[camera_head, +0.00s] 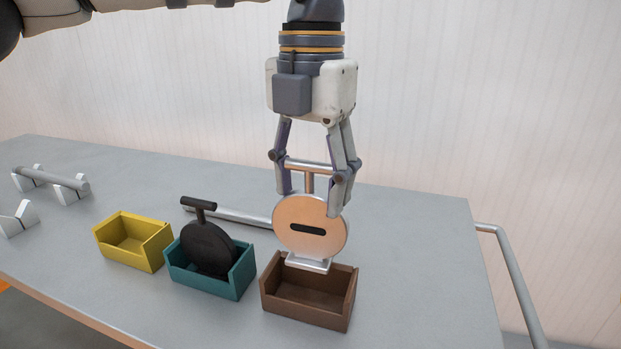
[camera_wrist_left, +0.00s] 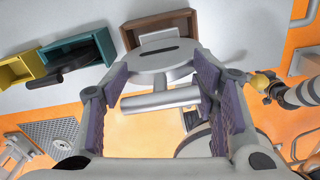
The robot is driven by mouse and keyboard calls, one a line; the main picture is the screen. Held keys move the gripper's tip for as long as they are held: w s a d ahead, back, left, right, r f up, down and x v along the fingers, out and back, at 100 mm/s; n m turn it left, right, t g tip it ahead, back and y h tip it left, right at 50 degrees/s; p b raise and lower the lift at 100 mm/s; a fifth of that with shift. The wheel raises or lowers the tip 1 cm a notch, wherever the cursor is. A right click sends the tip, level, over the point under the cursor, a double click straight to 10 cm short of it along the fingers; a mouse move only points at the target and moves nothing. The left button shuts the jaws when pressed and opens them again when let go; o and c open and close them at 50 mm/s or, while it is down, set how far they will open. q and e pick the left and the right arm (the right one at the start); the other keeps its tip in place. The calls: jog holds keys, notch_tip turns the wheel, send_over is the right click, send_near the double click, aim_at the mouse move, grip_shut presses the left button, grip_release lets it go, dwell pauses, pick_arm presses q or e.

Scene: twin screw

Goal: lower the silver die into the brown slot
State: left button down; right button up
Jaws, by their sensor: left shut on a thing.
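The silver die (camera_head: 309,226) is a round disc with a dark slit, a T-shaped handle on top and a flat foot below. My left gripper (camera_head: 309,187) is shut on its handle and holds it upright. The die's foot appears just above the back part of the brown slot (camera_head: 307,297), an open-topped box on the table. In the left wrist view the die (camera_wrist_left: 159,58) hangs between the fingers, with the brown slot (camera_wrist_left: 129,37) beyond it. Whether the foot touches the slot I cannot tell. My right gripper is not in view.
A teal box (camera_head: 210,284) holding a black die (camera_head: 207,249) stands left of the brown slot. An empty yellow box (camera_head: 133,241) is further left. A bar on white supports (camera_head: 51,180) lies at the far left. The table (camera_head: 420,270) is clear on the right.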

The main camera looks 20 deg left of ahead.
aim_at(310, 255)
pick_arm(q)
jog(key=shift+f, duration=0.1)
jog(key=shift+f, duration=4.1)
jog(key=c, duration=0.5)
grip_release()
notch_tip(310, 255, up, 12)
